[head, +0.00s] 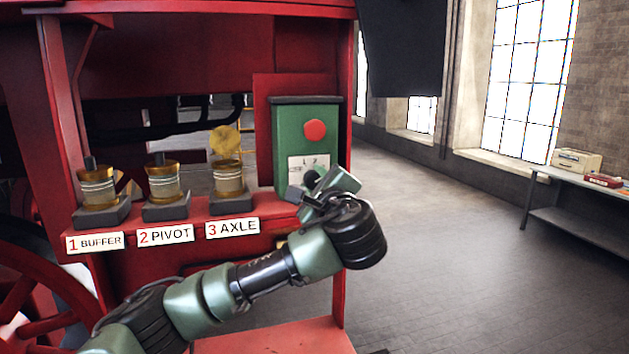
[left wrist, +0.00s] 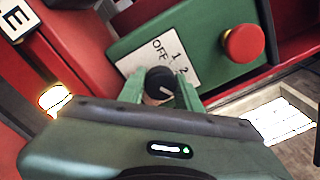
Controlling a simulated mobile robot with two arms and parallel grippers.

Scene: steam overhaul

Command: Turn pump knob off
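The pump knob (left wrist: 159,83) is a round black knob with a white pointer line, on a white plate (left wrist: 157,62) marked OFF, 1 and 2. The line points to the right, roughly toward 2. The plate is on a green box (head: 306,117), which also has a red button (head: 315,130). My left gripper (head: 311,179) is at the knob. In the left wrist view its two green fingers stand on either side of the knob, very close to it. I cannot tell whether they touch it. My right gripper is not in view.
Three brass-topped glass cups stand left of the box on a red ledge, labelled BUFFER (head: 96,242), PIVOT (head: 166,235) and AXLE (head: 233,228). A red post (head: 344,90) is just right of the box. Open floor (head: 450,240) lies to the right, with a bench (head: 560,222) beyond.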

